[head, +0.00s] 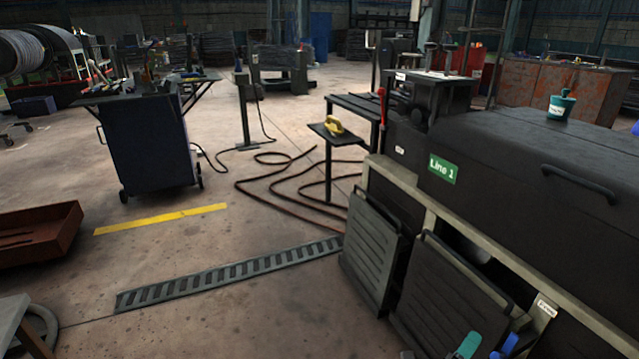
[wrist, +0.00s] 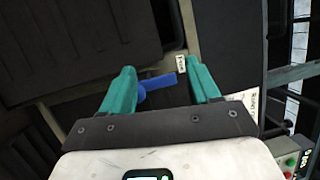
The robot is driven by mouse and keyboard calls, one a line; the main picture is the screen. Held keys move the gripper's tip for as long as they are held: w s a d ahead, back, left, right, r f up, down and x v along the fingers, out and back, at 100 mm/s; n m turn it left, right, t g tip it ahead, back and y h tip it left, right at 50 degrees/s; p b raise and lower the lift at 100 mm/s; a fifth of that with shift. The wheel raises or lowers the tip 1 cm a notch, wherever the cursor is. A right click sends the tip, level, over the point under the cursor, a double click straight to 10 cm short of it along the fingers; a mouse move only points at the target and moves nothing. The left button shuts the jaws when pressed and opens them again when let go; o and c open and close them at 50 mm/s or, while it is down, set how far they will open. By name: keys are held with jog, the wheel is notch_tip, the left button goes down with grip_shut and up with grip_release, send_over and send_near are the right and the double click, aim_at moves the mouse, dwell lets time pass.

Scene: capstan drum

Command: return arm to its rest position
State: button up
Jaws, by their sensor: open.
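My gripper (wrist: 160,66) has two teal fingers, spread apart with open space between them in the wrist view. It also shows at the bottom edge of the head view (head: 440,348), low in front of the black machine (head: 500,190) labelled Line 1. A blue lever-like handle (wrist: 160,83) shows between and beyond the fingers in the wrist view; the fingers are not closed on it. In the head view the blue handle (head: 506,346) is just right of a teal finger. I cannot tell whether a finger touches it. Most of my arm is out of view.
Slatted panels (head: 375,250) lean out from the machine's front. A small table (head: 338,133) holds a yellow object. Dark hoses (head: 270,185) lie on the floor.

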jog(key=w+a+r+n+t+y, duration=0.1)
jog(key=w+r+n+t+y, duration=0.2)
jog(key=r+n+t+y, duration=0.45)
jog(key=s+a+f+n+g+y, duration=0.5)
jog(key=n+y, duration=0.4)
jog(key=n, duration=0.5)
jog(key=s+a+f+n+g, duration=0.1)
jog(key=s+f+n+g, duration=0.2)
jog(key=s, duration=0.4)
jog(key=s+a+f+n+g, duration=0.2)
jog(key=s+f+g, duration=0.15)
jog(key=s, duration=0.35)
jog(key=s+r+n+g+h, duration=0.15)
jog(key=s+g, duration=0.25)
jog(key=s, duration=0.6)
jog(key=s+r+n+g, duration=0.1)
jog(key=s+r+g, duration=0.15)
jog(key=s, duration=0.75)
notch_tip(320, 180, up, 28)
jog(key=w+p, duration=0.1)
jog(key=p, duration=2.9)
jog(key=shift+d+r, duration=0.2)
jog(key=shift+d, duration=0.1)
jog(key=shift+g, duration=0.25)
jog(key=shift+c, duration=0.4)
